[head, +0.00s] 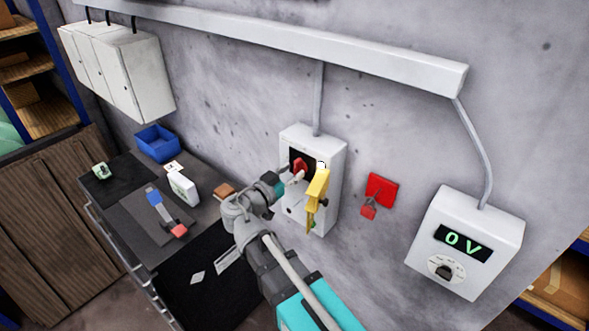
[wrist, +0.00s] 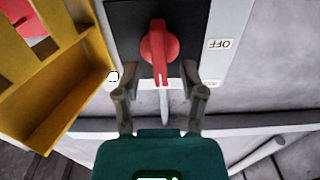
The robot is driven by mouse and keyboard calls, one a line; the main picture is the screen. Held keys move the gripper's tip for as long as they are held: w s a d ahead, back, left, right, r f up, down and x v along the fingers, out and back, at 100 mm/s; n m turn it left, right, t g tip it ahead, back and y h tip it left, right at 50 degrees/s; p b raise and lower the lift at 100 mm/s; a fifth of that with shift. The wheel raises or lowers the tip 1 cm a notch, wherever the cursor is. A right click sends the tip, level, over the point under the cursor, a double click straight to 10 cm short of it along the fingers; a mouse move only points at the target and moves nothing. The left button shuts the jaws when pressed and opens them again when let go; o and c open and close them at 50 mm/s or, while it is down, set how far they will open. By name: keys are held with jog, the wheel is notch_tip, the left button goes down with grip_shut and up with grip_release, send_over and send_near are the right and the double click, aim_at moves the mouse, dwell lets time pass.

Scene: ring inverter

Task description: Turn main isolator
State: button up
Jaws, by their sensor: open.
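The main isolator is a red rotary handle (head: 299,165) on a black plate, on the front of a white wall box (head: 329,157). In the wrist view the red handle (wrist: 158,50) points roughly up and down the picture, with an upside-down OFF label (wrist: 220,44) to its right. In the head view my gripper (head: 294,180) is close in front of the box and partly covers the plate.
A yellow part (head: 318,187) hangs at the box front, close to my gripper; it also shows at left in the wrist view (wrist: 62,88). A red plate (head: 381,188) with a red padlock (head: 368,211) is on the wall. A meter (head: 466,240) reads 0 V. A workbench (head: 130,213) holds tools.

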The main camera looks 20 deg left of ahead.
jog(key=shift+x, duration=0.8)
grip_shut()
